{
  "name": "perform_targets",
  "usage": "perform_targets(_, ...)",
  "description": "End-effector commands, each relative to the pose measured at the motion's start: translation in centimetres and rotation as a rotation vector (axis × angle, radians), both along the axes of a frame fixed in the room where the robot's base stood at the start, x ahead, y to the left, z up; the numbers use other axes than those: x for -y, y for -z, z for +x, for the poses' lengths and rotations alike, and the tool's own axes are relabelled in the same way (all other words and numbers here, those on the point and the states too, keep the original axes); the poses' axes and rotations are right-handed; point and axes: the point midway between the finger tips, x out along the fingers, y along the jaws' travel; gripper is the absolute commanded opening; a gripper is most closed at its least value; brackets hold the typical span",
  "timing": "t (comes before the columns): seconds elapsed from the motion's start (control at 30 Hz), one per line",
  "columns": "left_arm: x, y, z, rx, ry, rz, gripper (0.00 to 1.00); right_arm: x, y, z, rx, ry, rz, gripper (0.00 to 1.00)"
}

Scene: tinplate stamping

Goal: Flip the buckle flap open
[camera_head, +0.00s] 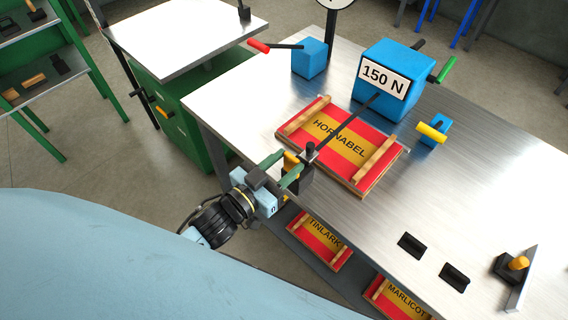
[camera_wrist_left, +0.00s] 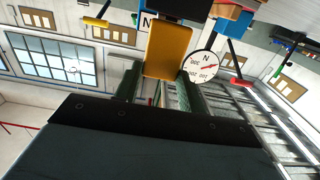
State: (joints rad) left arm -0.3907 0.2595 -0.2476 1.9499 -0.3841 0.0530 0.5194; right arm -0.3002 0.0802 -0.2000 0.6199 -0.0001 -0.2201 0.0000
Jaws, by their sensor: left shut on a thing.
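My left gripper (camera_head: 281,168) is at the near left edge of the metal table, its two green fingers on either side of a yellow flap (camera_head: 291,160). The fingers hide part of the flap and buckle in the head view. My right gripper is not in view.
A smaller blue block (camera_head: 309,58) with a red handle stands behind. The table's right part (camera_head: 490,180) is mostly clear.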

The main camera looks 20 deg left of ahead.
Motion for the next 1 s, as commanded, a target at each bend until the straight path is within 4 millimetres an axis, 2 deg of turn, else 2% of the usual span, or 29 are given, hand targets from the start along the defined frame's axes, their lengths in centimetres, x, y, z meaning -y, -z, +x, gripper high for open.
perform_targets(0.03, 0.0, -0.3, 0.1, 0.007, 0.0, -0.002, 0.17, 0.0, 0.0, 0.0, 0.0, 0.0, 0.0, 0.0)
perform_targets(0.07, 0.0, -0.3, 0.1, 0.007, 0.0, -0.002, 0.41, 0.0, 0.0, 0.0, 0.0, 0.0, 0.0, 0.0)
perform_targets(0.23, 0.0, -0.2, 0.1, 0.004, 0.0, -0.001, 0.62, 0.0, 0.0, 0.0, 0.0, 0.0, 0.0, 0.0)
perform_targets(0.5, 0.0, -0.1, 0.0, 0.002, 0.0, -0.002, 0.62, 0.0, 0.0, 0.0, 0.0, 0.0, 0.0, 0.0)
perform_targets(0.63, -0.3, 0.0, -0.8, -0.002, 0.0, -0.002, 0.62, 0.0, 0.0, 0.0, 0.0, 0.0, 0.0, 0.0)
perform_targets(0.77, -0.9, 0.0, -2.6, -0.002, 0.0, 0.0, 0.62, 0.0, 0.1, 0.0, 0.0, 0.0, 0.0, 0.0)
perform_targets(1.0, -2.7, -0.1, -7.4, -0.003, 0.0, 0.0, 0.62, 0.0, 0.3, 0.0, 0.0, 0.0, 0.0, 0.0)
